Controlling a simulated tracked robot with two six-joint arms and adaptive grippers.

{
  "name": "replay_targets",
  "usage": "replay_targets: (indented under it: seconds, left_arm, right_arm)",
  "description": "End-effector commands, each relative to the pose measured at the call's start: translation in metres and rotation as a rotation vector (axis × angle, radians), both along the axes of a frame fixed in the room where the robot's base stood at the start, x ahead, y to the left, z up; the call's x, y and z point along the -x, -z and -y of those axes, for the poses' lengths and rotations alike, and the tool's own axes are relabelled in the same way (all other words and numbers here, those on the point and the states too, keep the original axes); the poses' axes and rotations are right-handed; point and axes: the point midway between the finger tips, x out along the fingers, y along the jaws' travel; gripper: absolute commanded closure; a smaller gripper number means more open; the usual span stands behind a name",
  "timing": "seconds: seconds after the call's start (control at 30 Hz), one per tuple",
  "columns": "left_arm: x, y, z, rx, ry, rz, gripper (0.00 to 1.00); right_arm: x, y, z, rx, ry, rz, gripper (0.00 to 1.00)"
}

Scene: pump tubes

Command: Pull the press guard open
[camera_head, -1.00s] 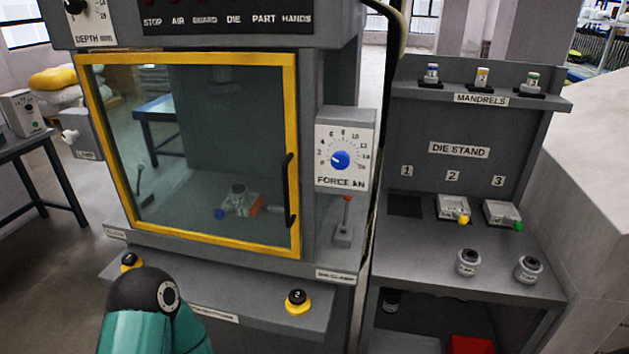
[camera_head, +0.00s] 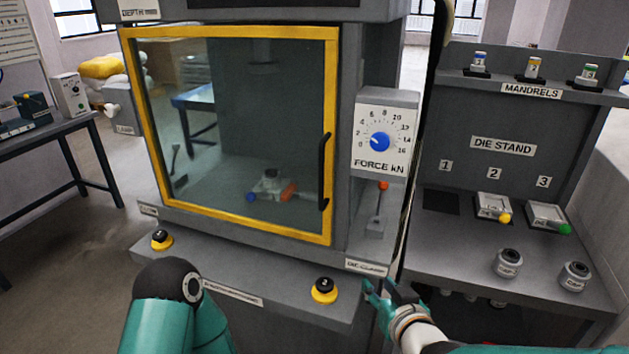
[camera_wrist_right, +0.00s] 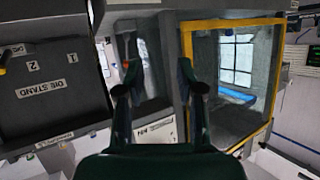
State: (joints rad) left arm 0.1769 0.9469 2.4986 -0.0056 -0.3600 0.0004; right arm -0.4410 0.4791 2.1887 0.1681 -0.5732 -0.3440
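The press guard (camera_head: 331,100) is a clear panel in a yellow frame, closed across the front of the grey press. Its black vertical handle (camera_head: 324,172) is on the right side of the frame. The guard also shows in the right wrist view (camera_wrist_right: 230,22), to the right of the fingers. My right gripper (camera_head: 380,289) is low in front of the press, below and right of the handle and apart from it. In the right wrist view its two fingers (camera_wrist_right: 154,75) are spread with nothing between them. My left arm shows at bottom left, but its gripper is out of view.
Two yellow-ringed buttons (camera_head: 324,290) sit on the ledge below the guard. A red-tipped lever (camera_head: 381,205) and the force dial (camera_head: 380,142) are right of the guard. The die stand (camera_head: 470,232), with dies and cups, is further right. Open floor lies at left.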

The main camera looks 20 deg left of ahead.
Motion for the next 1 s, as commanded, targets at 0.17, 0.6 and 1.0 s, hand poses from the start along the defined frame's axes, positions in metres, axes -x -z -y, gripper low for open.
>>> replay_targets:
  seconds: [0.17, 0.6, 1.0]
  left_arm:
    - [0.000, 0.014, 0.000, 0.000, 0.000, 0.000, 0.60]
    - [0.000, 0.005, 0.000, 0.000, 0.000, 0.000, 0.60]
    - [0.000, -0.021, 0.000, 0.000, 0.000, 0.000, 0.60]
  right_arm:
    - [0.017, -0.124, -0.052, -0.078, -0.062, 0.286, 0.63]
    - [0.000, -0.173, -0.083, -0.110, -0.075, 0.381, 0.63]
    - [-0.073, -0.173, -0.128, -0.109, -0.077, 0.380, 0.63]
